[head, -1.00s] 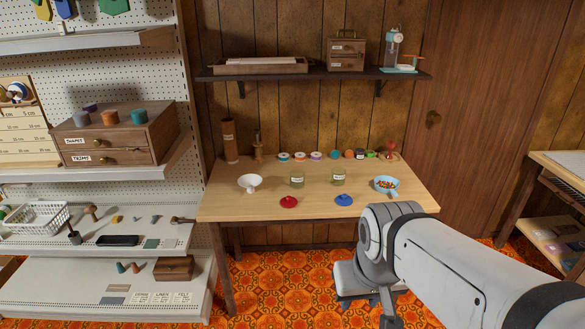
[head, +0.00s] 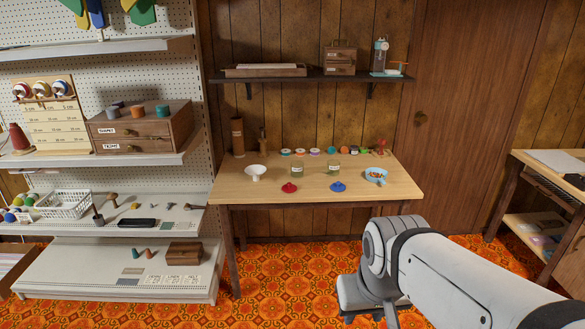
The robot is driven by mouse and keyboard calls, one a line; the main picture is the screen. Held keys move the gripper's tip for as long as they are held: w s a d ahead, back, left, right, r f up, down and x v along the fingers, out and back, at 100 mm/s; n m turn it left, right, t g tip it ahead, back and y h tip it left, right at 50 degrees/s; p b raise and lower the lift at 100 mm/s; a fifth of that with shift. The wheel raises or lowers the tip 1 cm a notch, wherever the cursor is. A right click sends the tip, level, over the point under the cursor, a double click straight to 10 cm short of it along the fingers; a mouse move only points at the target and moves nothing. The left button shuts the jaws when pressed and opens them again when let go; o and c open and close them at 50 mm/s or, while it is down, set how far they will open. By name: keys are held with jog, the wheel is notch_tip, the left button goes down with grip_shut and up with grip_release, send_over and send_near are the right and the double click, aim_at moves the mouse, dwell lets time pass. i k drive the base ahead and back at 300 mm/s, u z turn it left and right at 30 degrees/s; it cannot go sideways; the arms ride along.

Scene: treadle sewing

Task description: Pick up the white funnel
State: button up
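The white funnel (head: 255,172) sits on the left part of the wooden table (head: 232,191) in the head view, its wide mouth up. My arm reaches in from the lower right, and my gripper (head: 366,314) hangs low in front of the table, over the orange floor. It is well apart from the funnel, to the right of it and nearer to me. Only a dark part of the gripper shows below the wrist, so its finger opening cannot be made out.
Two glass jars (head: 297,168), a red lid (head: 289,187), a blue lid (head: 338,187) and a light-blue bowl (head: 376,175) share the table. Several small spools line its back. A pegboard shelf unit (head: 120,219) stands at left. The floor (head: 290,270) before the table is clear.

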aim_at(255, 171)
jog(key=z, duration=0.2)
jog(key=i, duration=0.85)
jog(key=u, duration=0.1)
